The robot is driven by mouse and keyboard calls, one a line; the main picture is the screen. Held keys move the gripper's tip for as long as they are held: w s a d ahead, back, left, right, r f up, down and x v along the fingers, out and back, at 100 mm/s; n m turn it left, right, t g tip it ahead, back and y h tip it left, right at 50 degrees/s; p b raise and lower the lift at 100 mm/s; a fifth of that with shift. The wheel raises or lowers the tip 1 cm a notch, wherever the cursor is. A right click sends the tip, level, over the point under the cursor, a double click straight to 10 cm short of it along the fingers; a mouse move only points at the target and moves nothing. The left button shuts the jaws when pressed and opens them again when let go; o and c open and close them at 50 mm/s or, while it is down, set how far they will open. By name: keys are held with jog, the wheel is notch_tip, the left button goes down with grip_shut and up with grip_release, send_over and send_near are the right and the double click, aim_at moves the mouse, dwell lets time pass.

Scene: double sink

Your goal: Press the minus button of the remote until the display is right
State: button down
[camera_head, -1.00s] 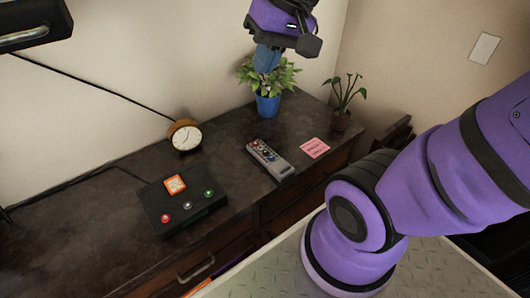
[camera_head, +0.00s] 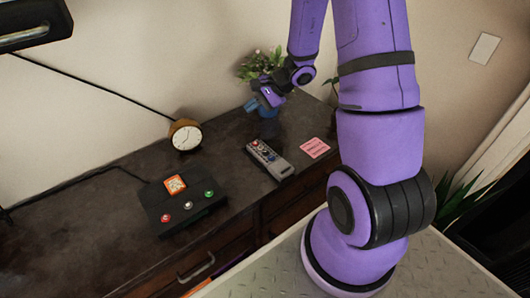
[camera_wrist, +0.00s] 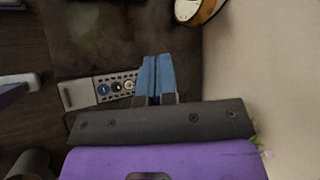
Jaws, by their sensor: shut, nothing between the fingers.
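The grey remote (camera_head: 280,169) lies on the dark cabinet top, with its dark button area toward the back. It also shows in the wrist view (camera_wrist: 78,94), its button end partly hidden behind my fingers. I cannot tell which button is the minus. A black box (camera_head: 155,207) to the left of the remote has a small orange-red display (camera_head: 175,184), too small to read, and red, white and green buttons. My gripper (camera_head: 251,106) is above and behind the remote, near the plant. Its blue fingers (camera_wrist: 157,59) are shut and empty, apart from the remote.
A round clock (camera_head: 186,136) stands behind the box. A plant (camera_head: 262,65) stands behind my gripper, partly hidden by my arm. A pink note (camera_head: 315,148), unreadable, lies right of the remote. The cabinet top left of the box is clear.

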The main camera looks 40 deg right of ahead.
aim_at(266, 153)
jog(key=d+f+m+t+h, duration=0.1)
jog(key=d+f+m, duration=0.3)
jog(key=f, duration=0.6)
jog(key=shift+d+f+h, duration=0.3)
jog(key=shift+d+f, duration=0.05)
jog(key=shift+d, duration=0.45)
jog(key=shift+w, duration=0.1)
jog(key=shift+f, duration=4.35)
jog(key=shift+f, duration=0.1)
jog(key=shift+f, duration=0.35)
jog(key=shift+f, duration=0.45)
jog(key=shift+r, duration=0.9)
